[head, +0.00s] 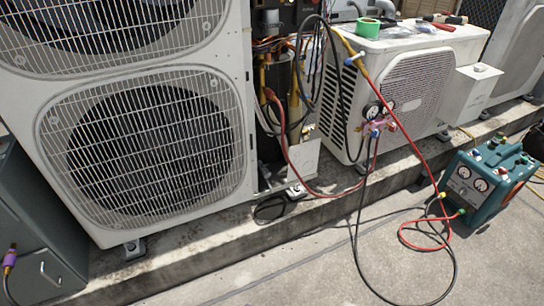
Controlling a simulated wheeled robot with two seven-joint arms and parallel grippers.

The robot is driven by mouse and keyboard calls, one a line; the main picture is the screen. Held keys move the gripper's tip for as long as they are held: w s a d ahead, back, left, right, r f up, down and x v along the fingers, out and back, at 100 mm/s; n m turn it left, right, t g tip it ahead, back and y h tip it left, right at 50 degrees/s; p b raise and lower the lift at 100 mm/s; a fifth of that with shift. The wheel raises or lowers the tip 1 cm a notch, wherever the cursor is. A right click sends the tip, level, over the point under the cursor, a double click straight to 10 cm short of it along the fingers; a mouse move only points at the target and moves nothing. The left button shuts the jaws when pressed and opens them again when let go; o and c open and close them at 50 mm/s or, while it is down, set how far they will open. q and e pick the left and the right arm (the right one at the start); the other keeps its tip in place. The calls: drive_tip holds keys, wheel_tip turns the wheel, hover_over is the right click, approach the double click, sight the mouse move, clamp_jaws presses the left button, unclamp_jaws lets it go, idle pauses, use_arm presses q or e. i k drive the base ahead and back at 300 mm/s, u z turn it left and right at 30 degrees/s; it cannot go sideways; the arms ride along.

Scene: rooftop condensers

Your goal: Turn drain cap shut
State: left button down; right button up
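I cannot make out a drain cap for certain. A small round fitting (480,67) sits on top of the white side box of the smaller condenser (410,85); I cannot tell whether it is a cap. The large condenser (240,120) stands at left with its service side open, showing pipes and wires (272,75). Small fittings near its lower right corner are too small to tell apart. Neither of my grippers is in view.
A pink manifold gauge set (378,126) hangs in front of the smaller condenser. Red hose (425,150) and black hose (357,235) run to a teal recovery machine (485,180) on the floor. A dark cabinet (35,235) stands at left.

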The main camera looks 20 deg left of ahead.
sight(266, 173)
drive_tip(key=u, duration=0.6)
drive_tip(key=i, duration=0.85)
drive_tip(key=u, duration=0.95)
drive_tip(key=i, duration=0.6)
drive_tip(key=u, duration=0.05)
